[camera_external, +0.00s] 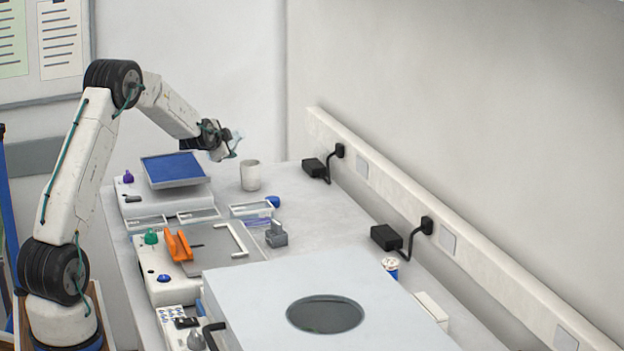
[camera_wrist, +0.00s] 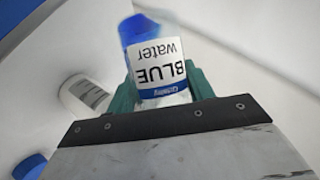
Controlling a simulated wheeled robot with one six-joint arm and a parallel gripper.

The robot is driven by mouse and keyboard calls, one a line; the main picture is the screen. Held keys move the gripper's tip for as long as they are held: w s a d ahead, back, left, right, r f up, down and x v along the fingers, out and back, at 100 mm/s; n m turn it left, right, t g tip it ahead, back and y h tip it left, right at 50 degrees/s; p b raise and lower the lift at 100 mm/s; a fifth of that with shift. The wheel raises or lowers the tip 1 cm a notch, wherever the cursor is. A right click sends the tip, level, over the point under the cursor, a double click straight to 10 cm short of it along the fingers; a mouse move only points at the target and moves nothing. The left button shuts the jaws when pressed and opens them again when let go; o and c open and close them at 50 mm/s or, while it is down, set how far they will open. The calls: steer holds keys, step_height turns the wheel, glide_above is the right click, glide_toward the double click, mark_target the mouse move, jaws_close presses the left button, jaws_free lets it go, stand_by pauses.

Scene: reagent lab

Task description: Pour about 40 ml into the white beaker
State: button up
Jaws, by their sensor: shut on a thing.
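My gripper (camera_external: 230,146) is shut on a clear bottle of blue liquid (camera_wrist: 140,28) with a white label reading "BLUE water". In the wrist view the bottle sits between the green fingers, its label upside down and the blue liquid at the far end. In the external view the bottle is small and pale at the gripper, so its exact tilt is hard to tell. The white beaker (camera_external: 250,176) stands upright on the bench, below and slightly right of my gripper. It also shows in the wrist view (camera_wrist: 78,92), left of the bottle, with dark markings on its side.
A device with a blue top plate (camera_external: 173,169) stands left of the beaker. Small trays (camera_external: 250,210) and a blue-capped item (camera_external: 273,201) lie in front. Black plug adapters (camera_external: 314,168) sit near the wall rail.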

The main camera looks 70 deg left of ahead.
steer(key=shift+w+d+r+n+t+h, duration=0.2)
steer(key=shift+r+n+t+h, duration=0.1)
steer(key=shift+n+h, duration=0.15)
steer(key=shift+d+n+b, duration=0.1)
steer(key=shift+n+b, duration=0.2)
steer(key=shift+n, duration=0.05)
steer(key=shift+r+n+t+h+b, duration=0.1)
steer(key=shift+n+t+h+b, duration=0.2)
steer(key=shift+n+t+h, duration=0.25)
steer(key=shift+s+a+r+n+t+h+b, duration=0.15)
steer(key=shift+r+n+t+h, duration=0.15)
steer(key=shift+r, duration=0.2)
steer(key=shift+s+a+r+n+t+h+b, duration=0.1)
steer(key=shift+a+r+n+t+h, duration=0.1)
steer(key=shift+r+n, duration=0.3)
steer(key=shift+s+a+r+n+t+h+b, duration=0.15)
steer(key=shift+r+n+t+h, duration=0.1)
steer(key=shift+r, duration=0.3)
steer(key=shift+a+r+n+t+h, duration=0.2)
steer(key=shift+r+n+t+h, duration=0.3)
steer(key=shift+r+n, duration=0.15)
